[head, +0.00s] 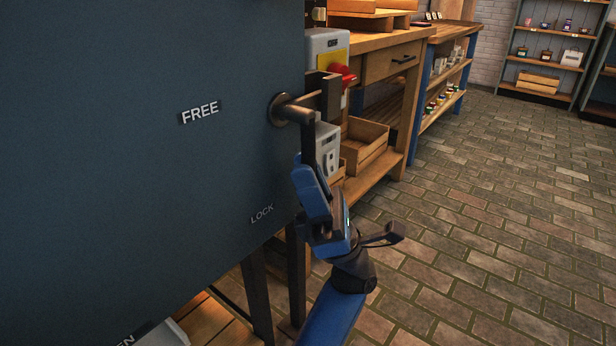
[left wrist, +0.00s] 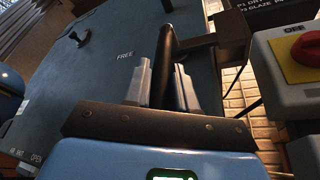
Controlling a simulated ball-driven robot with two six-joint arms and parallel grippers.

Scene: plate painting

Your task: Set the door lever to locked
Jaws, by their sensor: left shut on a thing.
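The dark metal door lever (head: 292,112) stands out from the right side of a dark blue-grey door panel (head: 130,170). Its handle bar points downward in the head view. A FREE label (head: 200,112) is left of the lever's pivot, and a LOCK label (head: 262,213) is below and left of it. My left gripper (head: 311,175) is shut on the lower part of the lever. In the left wrist view, the lever (left wrist: 167,45) runs between the two grey fingers of the left gripper (left wrist: 163,82). My right gripper is not in view.
A grey switch box (head: 325,45) with a red knob on yellow (head: 341,72) is close to the right of the lever. A wooden bench (head: 385,65) with crates stands behind it. The brick-paved floor (head: 480,220) at right is clear.

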